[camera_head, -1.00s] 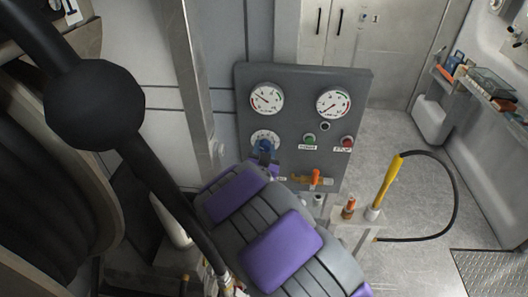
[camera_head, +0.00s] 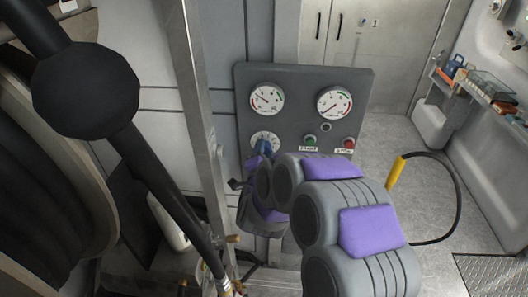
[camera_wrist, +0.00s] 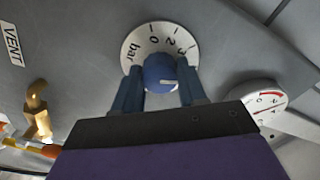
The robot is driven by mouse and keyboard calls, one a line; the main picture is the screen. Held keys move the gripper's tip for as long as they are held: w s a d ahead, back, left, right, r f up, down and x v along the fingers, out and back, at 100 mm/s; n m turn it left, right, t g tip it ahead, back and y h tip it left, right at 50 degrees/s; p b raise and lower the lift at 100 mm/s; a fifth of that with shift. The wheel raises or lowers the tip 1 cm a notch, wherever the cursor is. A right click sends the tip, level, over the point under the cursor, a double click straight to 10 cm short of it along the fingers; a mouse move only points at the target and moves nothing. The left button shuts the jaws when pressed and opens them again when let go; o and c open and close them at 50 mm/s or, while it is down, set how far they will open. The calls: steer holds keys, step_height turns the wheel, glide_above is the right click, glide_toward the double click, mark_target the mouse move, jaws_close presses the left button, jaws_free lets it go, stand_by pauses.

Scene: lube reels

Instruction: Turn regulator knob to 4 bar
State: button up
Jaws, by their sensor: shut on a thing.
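The dial's other marks are hidden in the wrist view. My gripper (camera_wrist: 160,86) is shut on the knob, one blue finger on each side. In the head view the knob (camera_head: 264,146) shows at the panel's lower left, with my gripper below it and partly hidden by my arm.
The grey panel (camera_head: 300,75) carries two gauges, left (camera_head: 267,99) and right (camera_head: 333,102). It also has a green button (camera_head: 310,141) and a red button (camera_head: 348,143). An orange-brown valve handle (camera_wrist: 37,108) is left of the knob in the wrist view. A yellow-handled hose (camera_head: 395,172) stands right.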

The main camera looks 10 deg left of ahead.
steer(key=shift+f, duration=0.1)
stand_by(0.4)
steer(key=o, duration=1.1)
steer(key=shift+c, duration=0.2)
steer(key=shift+s, duration=0.1)
